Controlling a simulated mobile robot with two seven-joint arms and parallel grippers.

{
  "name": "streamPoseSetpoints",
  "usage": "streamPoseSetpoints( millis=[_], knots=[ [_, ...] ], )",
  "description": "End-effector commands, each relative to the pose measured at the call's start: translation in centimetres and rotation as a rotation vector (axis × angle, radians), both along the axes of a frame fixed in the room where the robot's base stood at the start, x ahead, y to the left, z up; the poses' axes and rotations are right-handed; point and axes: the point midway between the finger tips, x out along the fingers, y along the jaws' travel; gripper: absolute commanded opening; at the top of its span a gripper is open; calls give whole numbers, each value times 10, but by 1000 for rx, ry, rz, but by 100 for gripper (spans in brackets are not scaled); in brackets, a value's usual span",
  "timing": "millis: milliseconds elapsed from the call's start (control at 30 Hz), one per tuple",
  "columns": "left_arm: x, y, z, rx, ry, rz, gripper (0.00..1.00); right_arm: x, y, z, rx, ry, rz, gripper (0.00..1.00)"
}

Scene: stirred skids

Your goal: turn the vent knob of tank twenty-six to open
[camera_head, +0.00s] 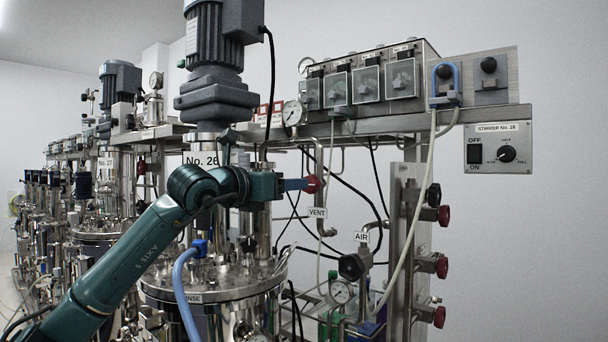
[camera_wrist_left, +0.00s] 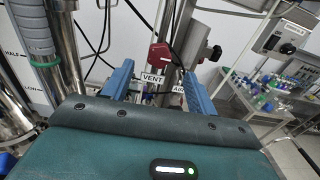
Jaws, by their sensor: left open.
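The red vent knob (camera_head: 314,184) is on the pipework just right of tank No. 26 (camera_head: 216,278), with a VENT label (camera_head: 317,213) below it. My left gripper (camera_head: 302,184) reaches in from the left, its blue fingers level with the knob and close to it. In the left wrist view my two fingers (camera_wrist_left: 158,70) stand apart, and the red knob (camera_wrist_left: 160,55) shows between and slightly beyond their tips. The VENT label (camera_wrist_left: 152,78) shows just below the knob. Whether a finger touches the knob I cannot tell. My right gripper is in neither view.
An AIR label and dark valve (camera_head: 351,267) are lower right of the vent. Several red knobs (camera_head: 441,266) line a steel post. A pale hose (camera_head: 408,235), black cables and a gauge (camera_head: 292,113) surround the area. A stirrer switch box (camera_head: 498,148) is at the right.

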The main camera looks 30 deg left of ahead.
Motion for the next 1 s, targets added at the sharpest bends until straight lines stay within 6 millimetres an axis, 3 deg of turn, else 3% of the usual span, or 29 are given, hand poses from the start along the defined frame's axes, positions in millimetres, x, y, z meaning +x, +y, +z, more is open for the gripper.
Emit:
streamPoseSetpoints(
  millis=[200, 400, 767, 1000],
  knots=[
    [42, -4, 4, -2, 0, -1, 58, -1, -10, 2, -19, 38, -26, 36],
    [63, -6, 2, -1, -1, -1, 58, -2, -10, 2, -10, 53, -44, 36],
    [67, -5, 0, 0, -1, 0, 58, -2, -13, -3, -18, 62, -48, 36],
    [67, -5, 0, 0, -1, -1, 38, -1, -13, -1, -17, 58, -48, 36]
  ],
)
